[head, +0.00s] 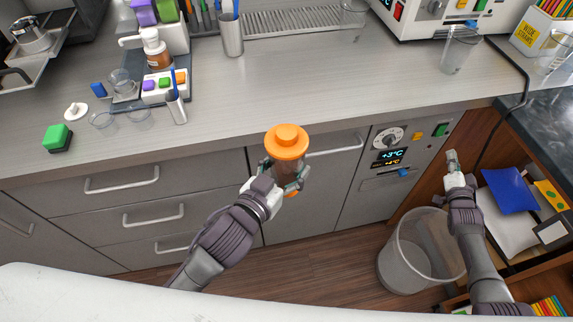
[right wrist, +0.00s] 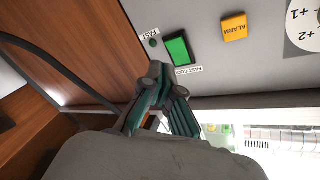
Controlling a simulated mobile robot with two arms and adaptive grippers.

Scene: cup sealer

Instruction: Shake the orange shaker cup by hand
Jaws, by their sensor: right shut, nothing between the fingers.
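The orange shaker cup (head: 287,141) has an orange lid and a darker see-through body below it. My left gripper (head: 284,180) is shut around its body and holds it upright in the air in front of the drawers, by the counter's front edge. Part of the body is hidden by the lid and fingers.
The grey counter (head: 300,75) is clear in its middle. A dark tray with bottles and small cups (head: 128,98) stands at the left. A clear bin (head: 408,255) stands on the floor below my right arm. A wooden shelf (head: 485,150) is at the right.

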